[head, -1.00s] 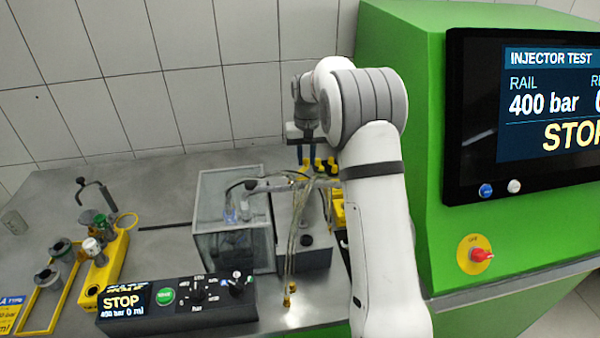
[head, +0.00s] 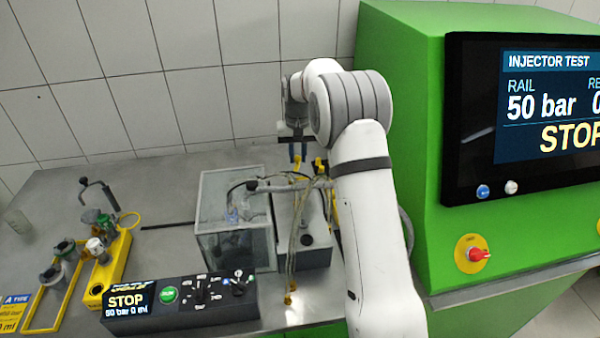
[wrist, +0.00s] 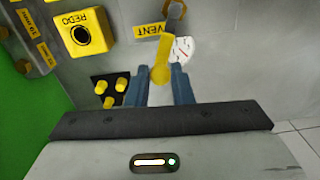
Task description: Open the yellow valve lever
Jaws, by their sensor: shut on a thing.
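A small yellow piece of the lever (head: 297,173) shows just below the fingers there. My arm hides part of the area to its right.
A green test cabinet (head: 420,150) with a screen reading 50 bar stands on the right. A glass tank (head: 215,215) and thin hoses (head: 292,245) lie in front of my gripper. A black control box (head: 180,302) reads STOP. A yellow REDO box (wrist: 82,33) is near the lever.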

